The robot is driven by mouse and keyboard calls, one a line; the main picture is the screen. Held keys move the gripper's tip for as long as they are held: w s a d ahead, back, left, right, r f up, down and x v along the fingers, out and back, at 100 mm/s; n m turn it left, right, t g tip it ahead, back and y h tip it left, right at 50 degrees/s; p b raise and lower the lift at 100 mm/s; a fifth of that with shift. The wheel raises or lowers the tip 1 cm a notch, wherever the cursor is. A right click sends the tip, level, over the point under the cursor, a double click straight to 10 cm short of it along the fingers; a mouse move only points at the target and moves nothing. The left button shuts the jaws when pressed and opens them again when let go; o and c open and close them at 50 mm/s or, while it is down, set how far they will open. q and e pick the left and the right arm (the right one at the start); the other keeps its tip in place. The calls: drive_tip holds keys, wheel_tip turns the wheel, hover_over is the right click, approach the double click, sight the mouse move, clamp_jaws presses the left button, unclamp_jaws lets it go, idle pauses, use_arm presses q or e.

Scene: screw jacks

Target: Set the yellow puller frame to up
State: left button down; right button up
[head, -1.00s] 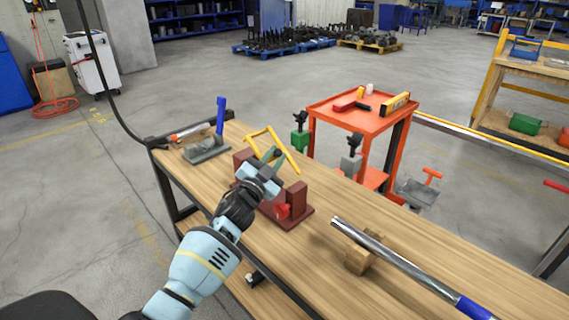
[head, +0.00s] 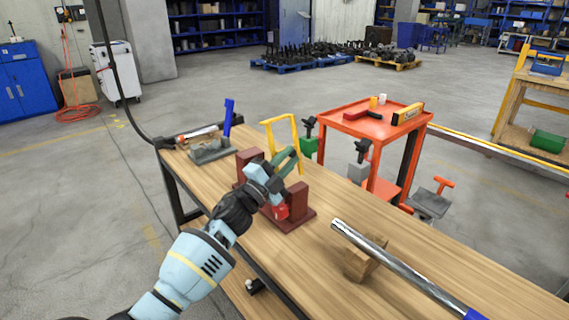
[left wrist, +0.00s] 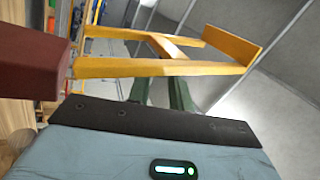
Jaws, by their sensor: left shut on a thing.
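The yellow puller frame (head: 297,143) stands nearly upright on the dark red base (head: 298,200) on the wooden bench. It is a U-shaped frame with its end bar on top. My left gripper (head: 290,160) reaches in from the front left, its green fingers shut on the frame between the two legs. In the left wrist view the frame (left wrist: 235,50) lies across the picture, with green fingers (left wrist: 162,88) passing behind its near leg. The fingertips' contact with the crosspiece is partly hidden by that leg. My right gripper is out of view.
A grey fixture with a blue handle (head: 229,118) stands at the bench's far left. A metal bar (head: 385,258) rests on a wooden block (head: 363,262) at right. Green (head: 308,146) and grey (head: 358,172) devices stand along the far edge. An orange cart (head: 372,124) is behind.

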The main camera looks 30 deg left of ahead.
use_arm(q)
drive_tip(key=m, duration=0.1)
drive_tip(key=d+m+h+b, duration=0.1)
drive_tip(key=shift+s+f+m, duration=0.2)
drive_tip(key=shift+f+m, duration=0.05)
drive_tip(key=shift+m, duration=0.05)
drive_tip(key=shift+s+d+f+m+g+h+b, duration=0.1)
drive_tip(key=shift+d+m+g+h+b, duration=0.2)
drive_tip(key=shift+m, duration=0.4)
drive_tip(key=shift+s+d+f+m+g+h+b, duration=0.15)
drive_tip(key=shift+d+m+h, duration=0.15)
drive_tip(key=shift+m+h, duration=0.3)
drive_tip(key=shift+d+r+m, duration=0.1)
drive_tip(key=shift+m, duration=0.3)
drive_tip(key=c, duration=1.3)
unclamp_jaws()
drive_tip(key=shift+o, duration=0.2)
